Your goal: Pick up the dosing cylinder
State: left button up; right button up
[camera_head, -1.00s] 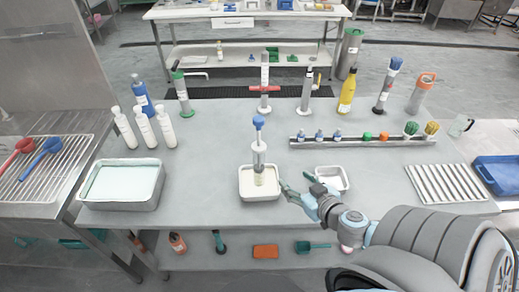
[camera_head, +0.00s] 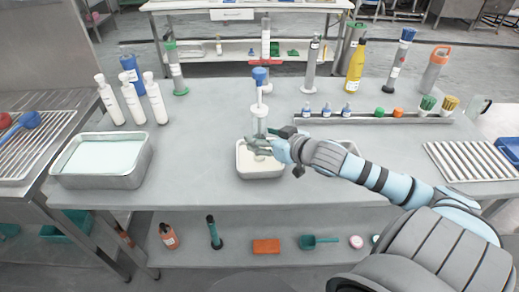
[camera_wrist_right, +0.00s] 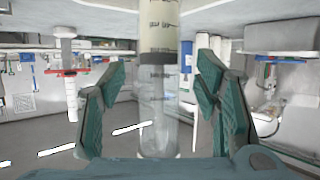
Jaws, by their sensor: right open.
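The dosing cylinder (camera_head: 259,112) is a clear tube with a blue knob on top. It stands upright in a small white tray (camera_head: 240,168) at the middle of the table. My right gripper (camera_head: 266,143) is at the lower part of the cylinder, coming from the right. In the right wrist view the cylinder (camera_wrist_right: 158,45) with dark marks runs between the two green fingers of the open gripper (camera_wrist_right: 160,88). Gaps show on both sides of it, so the fingers do not appear to touch it. My left gripper is not in view.
A second small tray (camera_head: 350,146) is partly hidden behind my right arm. A large tray (camera_head: 128,178) stands at the left, with white bottles (camera_head: 131,100) behind it. A rail of small items (camera_head: 375,120) and a slatted rack (camera_head: 470,160) are at the right.

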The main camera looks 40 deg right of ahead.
jog(key=shift+x, duration=1.2)
jog(key=shift+s, duration=0.1)
grip_shut()
